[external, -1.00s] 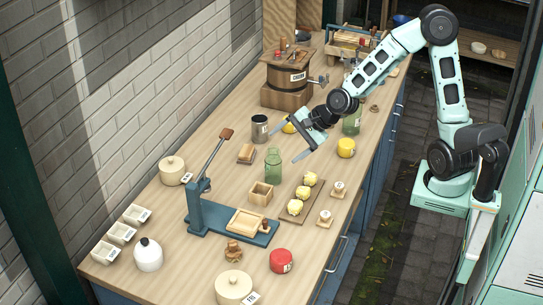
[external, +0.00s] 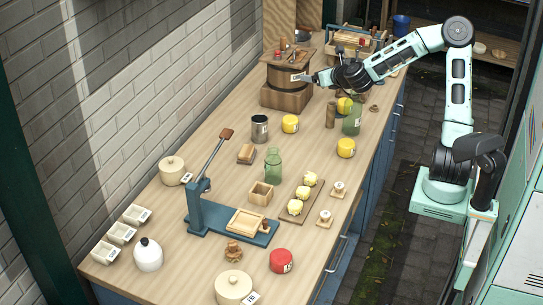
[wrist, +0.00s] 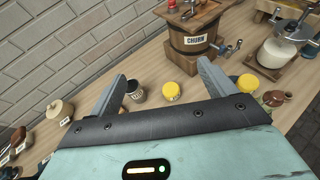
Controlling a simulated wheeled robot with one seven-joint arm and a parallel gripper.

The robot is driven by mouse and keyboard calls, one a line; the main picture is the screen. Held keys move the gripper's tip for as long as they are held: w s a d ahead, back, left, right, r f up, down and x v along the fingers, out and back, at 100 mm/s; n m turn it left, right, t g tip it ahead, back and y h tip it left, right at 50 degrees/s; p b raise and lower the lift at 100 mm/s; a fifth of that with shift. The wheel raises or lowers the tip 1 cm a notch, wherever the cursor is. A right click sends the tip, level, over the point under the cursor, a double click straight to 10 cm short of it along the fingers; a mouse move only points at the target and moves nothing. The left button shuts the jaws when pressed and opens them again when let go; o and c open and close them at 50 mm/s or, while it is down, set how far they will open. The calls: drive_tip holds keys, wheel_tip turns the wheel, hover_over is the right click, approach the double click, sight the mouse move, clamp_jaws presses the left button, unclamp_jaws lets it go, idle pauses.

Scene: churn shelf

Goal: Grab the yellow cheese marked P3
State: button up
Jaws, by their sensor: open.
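Three yellow cheeses show in the external view: one in the middle (external: 290,123), one to its right (external: 346,147), and one farther back (external: 345,105), partly covered by things around it. Their marks are too small to read, so I cannot tell which is P3. My gripper (external: 302,78) is open and empty, above the counter at the right side of the wooden churn (external: 286,97). In the wrist view, one yellow cheese (wrist: 172,91) appears between the open fingers, beyond them. Another yellow cheese (wrist: 247,83) is just right of the right finger.
A grey metal can (external: 259,128) stands left of the middle cheese. A green jar (external: 351,124) and a brown cylinder (external: 330,116) stand between the right-hand cheeses. A green bottle (external: 273,165) and a blue press (external: 205,212) are nearer the front. Bare counter lies around the middle cheese.

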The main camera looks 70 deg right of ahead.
approach(292, 120)
drive_tip(key=v, duration=0.4)
drive_tip(key=p+x, duration=0.2)
drive_tip(key=x, duration=0.9)
drive_tip(key=shift+w+d+f+p, duration=0.15)
drive_tip(key=shift+w+p, duration=0.15)
drive_tip(key=shift+f+p+x, duration=0.2)
drive_tip(key=shift+p+x, duration=0.1)
drive_tip(key=shift+x, duration=0.65)
drive_tip(key=shift+f+p+x, duration=0.2)
drive_tip(key=shift+p+x, duration=0.1)
drive_tip(key=shift+x, duration=0.6)
drive_tip(key=shift+f+p+x, duration=0.2)
drive_tip(key=shift+p+x, duration=0.1)
drive_tip(key=shift+x, duration=0.65)
drive_tip(key=shift+s, duration=0.2)
drive_tip(key=shift+r, duration=0.1)
drive_tip(key=c, duration=1.2)
